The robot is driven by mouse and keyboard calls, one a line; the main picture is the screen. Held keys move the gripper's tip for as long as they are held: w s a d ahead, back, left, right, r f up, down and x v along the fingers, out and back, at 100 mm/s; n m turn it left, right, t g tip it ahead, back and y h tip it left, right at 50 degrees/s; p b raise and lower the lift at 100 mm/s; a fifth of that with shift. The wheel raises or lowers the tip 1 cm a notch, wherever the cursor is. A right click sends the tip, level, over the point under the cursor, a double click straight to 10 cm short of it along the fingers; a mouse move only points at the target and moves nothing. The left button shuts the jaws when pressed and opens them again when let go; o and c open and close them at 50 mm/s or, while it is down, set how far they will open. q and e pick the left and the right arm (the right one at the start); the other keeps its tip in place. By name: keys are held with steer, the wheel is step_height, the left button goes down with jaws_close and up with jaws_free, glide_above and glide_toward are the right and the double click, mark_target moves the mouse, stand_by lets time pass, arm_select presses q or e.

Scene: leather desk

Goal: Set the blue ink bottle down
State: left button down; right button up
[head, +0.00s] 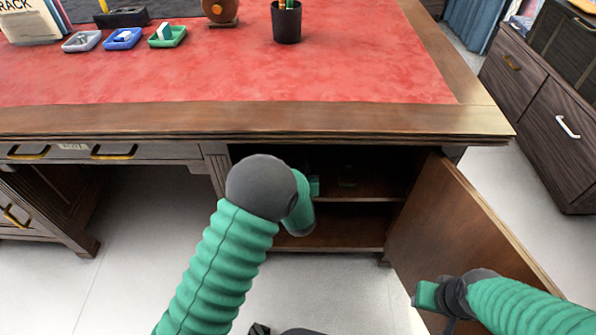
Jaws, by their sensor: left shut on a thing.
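My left arm reaches into the open, dark cabinet (335,243) under the right side of the desk. Only a small green part of my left gripper (315,187) shows there, at the level of the inner shelf (375,190). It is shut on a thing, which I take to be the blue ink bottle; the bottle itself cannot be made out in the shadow. Whether it touches the shelf cannot be told. My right gripper (428,296) is at the lower right, in front of the open cabinet door (455,225); its finger opening cannot be seen.
The wooden door stands swung out to the right. The red desk top (300,75) above holds a pen cup (287,24), several small trays (123,39) and a dark stand (122,17). A dark drawer unit (545,110) stands at the right.

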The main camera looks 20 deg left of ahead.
arm_select(q)
steer(key=c, duration=0.8)
jaws_free()
steer(key=shift+c, duration=0.2)
steer(key=shift+s+d+r+p, duration=0.1)
steer(key=shift+s+r+p, duration=0.05)
steer(key=shift+p, duration=0.2)
steer(key=s+d+r+m+g+h+p, duration=0.1)
steer(key=s+d+r+g+h+p, duration=0.15)
steer(key=s, duration=0.65)
steer(key=s+d+r+m+g+h+p, duration=0.1)
steer(key=s+r+g+h+p, duration=0.15)
steer(key=s, duration=0.55)
steer(key=s+a+m+g, duration=0.1)
steer(key=s+a+g, duration=0.1)
steer(key=s, duration=0.5)
steer(key=s+a+r+g, duration=0.1)
steer(key=s+a+g, duration=0.1)
steer(key=s+g, duration=0.2)
steer(key=s, duration=0.3)
steer(key=shift+m, duration=0.4)
